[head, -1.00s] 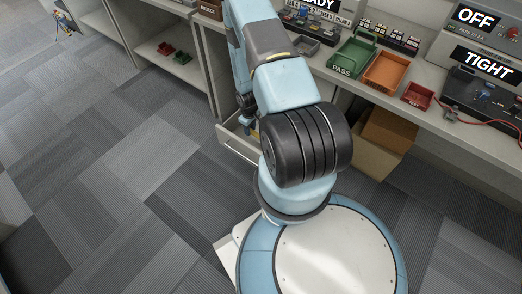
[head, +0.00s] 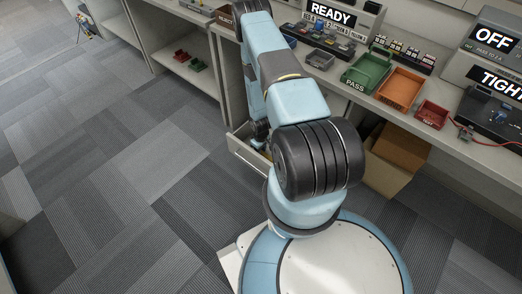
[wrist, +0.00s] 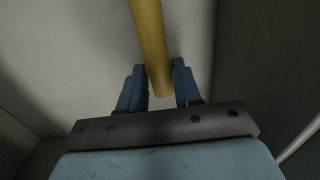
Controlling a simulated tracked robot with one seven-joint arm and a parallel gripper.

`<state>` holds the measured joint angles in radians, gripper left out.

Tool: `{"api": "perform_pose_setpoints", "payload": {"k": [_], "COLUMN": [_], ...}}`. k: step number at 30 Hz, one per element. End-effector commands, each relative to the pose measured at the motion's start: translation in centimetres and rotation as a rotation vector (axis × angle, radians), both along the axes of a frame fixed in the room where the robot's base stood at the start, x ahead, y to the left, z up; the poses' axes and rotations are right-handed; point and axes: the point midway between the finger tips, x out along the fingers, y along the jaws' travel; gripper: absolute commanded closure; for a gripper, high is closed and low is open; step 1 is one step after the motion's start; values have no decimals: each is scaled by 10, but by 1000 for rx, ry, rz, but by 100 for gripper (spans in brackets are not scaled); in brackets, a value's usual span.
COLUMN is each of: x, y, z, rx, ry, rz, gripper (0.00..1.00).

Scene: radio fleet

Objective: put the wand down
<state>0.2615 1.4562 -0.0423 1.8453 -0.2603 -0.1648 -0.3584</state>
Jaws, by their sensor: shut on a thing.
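The wand (wrist: 150,45) is a yellow rod in the wrist view, running from the top edge down between my gripper's fingers. My gripper (wrist: 158,75) has its two blue fingers on either side of the wand's near end and is shut on it. Below it is a pale flat surface (wrist: 70,60); I cannot tell whether the wand touches it. In the head view my arm reaches down at an open drawer (head: 243,152) under the bench, and my gripper and the wand are mostly hidden there.
Dark walls (wrist: 265,60) stand close on the right in the wrist view. On the bench are a green PASS tray (head: 366,72), an orange tray (head: 400,88) and a red tray (head: 432,115). A cardboard box (head: 395,160) stands below. The carpet on the left (head: 110,150) is clear.

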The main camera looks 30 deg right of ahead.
Motion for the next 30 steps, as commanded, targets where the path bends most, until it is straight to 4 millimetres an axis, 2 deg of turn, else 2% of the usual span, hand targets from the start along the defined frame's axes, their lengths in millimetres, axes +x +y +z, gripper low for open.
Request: {"api": "perform_pose_setpoints", "payload": {"k": [8, 9, 16, 26, 30], "x": [0, 0, 0, 0, 1], "y": [0, 0, 0, 0, 0], "z": [-1, -1, -1, -4, 9], "rx": [0, 0, 0, 0, -1], "ry": [0, 0, 0, 0, -1], "rz": [0, 0, 0, 0, 0], "gripper": [98, 65, 43, 41, 41]}}
